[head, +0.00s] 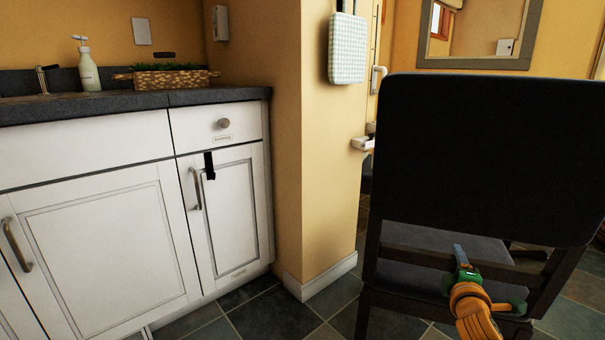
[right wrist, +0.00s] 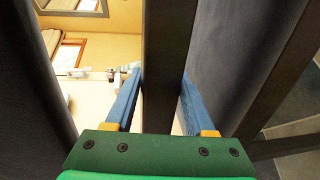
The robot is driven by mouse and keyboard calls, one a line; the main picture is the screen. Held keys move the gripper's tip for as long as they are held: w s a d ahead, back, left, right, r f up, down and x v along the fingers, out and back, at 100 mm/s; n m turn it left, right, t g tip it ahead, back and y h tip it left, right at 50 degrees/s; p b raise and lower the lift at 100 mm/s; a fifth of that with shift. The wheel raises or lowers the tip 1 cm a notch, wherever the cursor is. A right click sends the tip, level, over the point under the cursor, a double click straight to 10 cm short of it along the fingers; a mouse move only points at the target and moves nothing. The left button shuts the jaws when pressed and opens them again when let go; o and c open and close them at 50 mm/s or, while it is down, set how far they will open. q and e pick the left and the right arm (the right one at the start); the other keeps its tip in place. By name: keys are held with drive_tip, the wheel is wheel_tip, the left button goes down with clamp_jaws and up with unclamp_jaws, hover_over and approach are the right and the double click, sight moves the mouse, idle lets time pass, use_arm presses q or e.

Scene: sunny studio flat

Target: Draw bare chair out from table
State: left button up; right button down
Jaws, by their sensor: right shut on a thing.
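A dark chair (head: 490,150) stands at the right of the head view with its broad back panel towards me. Part of its dark seat (head: 430,238) shows below the panel, and nothing is seen lying on that part. My right gripper (head: 461,258) is at the lower rail of the chair back. In the right wrist view, its two blue fingers (right wrist: 160,78) stand on either side of a dark bar of the chair (right wrist: 162,35) and are shut on it. No table can be made out; the chair back hides what lies beyond. My left gripper is not in view.
White cabinets (head: 100,230) with a dark worktop (head: 130,101) fill the left. A yellow wall corner (head: 325,180) stands between them and the chair. Dark tiled floor (head: 275,315) shows free in front of the corner. A mirror (head: 478,30) hangs behind the chair.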

sight(496, 276)
drive_tip(key=shift+r, duration=0.35)
drive_tip(key=shift+s+d+r+p, duration=0.15)
drive_tip(key=shift+s+d+p, duration=0.15)
drive_tip(key=shift+p, duration=0.3)
drive_tip(key=shift+s+d+p, duration=0.45)
drive_tip(key=shift+p, duration=0.1)
drive_tip(key=shift+s+d+p, duration=1.2)
drive_tip(key=shift+s+d, duration=0.2)
drive_tip(key=shift+s, duration=0.25)
drive_tip(key=shift+s+d+p, duration=0.55)
drive_tip(key=shift+s+d, duration=0.35)
drive_tip(key=shift+s, duration=0.15)
drive_tip(key=shift+s+a+f+b, duration=0.1)
drive_tip(key=shift+s+f+b, duration=0.05)
drive_tip(key=shift+f+b, duration=0.3)
drive_tip(key=shift+s+a+f, duration=0.1)
drive_tip(key=shift+f, duration=0.1)
drive_tip(key=shift+c, duration=0.4)
unclamp_jaws()
